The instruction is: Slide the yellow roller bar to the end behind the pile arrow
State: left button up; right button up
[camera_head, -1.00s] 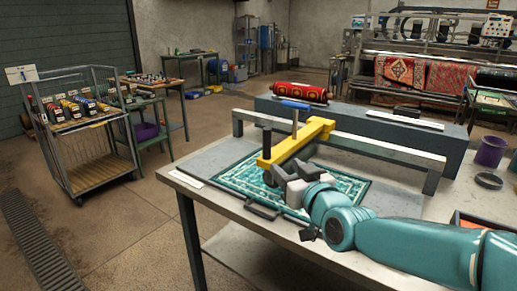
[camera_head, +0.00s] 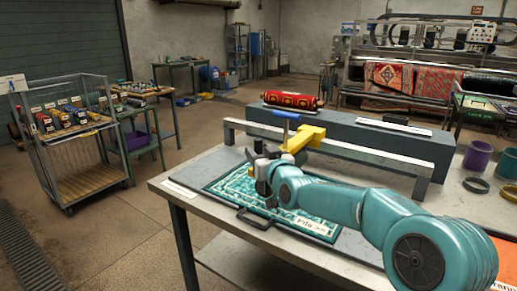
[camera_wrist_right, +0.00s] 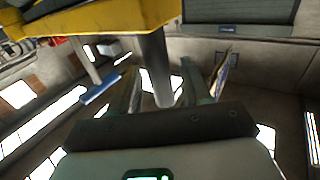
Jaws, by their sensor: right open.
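The yellow roller bar (camera_head: 305,136) lies across the far part of a teal patterned rug (camera_head: 232,187). A blue-topped post (camera_head: 286,114) and a dark post (camera_head: 258,147) stand up from it. My right gripper (camera_head: 262,168) is at the bar's near end, by the dark post, and hides part of that end. In the right wrist view the gripper (camera_wrist_right: 160,85) is open, with a grey post (camera_wrist_right: 154,68) of the yellow bar (camera_wrist_right: 95,20) between or just beyond its fingers; contact cannot be told. A white pile label (camera_head: 314,225) lies at the rug's near right. My left gripper is out of view.
A grey rail (camera_head: 345,151) runs along the table behind the rug. A rolled red rug (camera_head: 290,100) lies on the grey block behind it. A purple cup (camera_head: 477,156) and a dark ring (camera_head: 476,185) stand at the right. A black handle (camera_head: 254,219) sits at the near edge.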

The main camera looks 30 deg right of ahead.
jog(key=shift+w+d, duration=0.1)
jog(key=shift+w, duration=0.45)
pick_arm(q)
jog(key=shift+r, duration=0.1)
pick_arm(e)
jog(key=shift+c, duration=0.3)
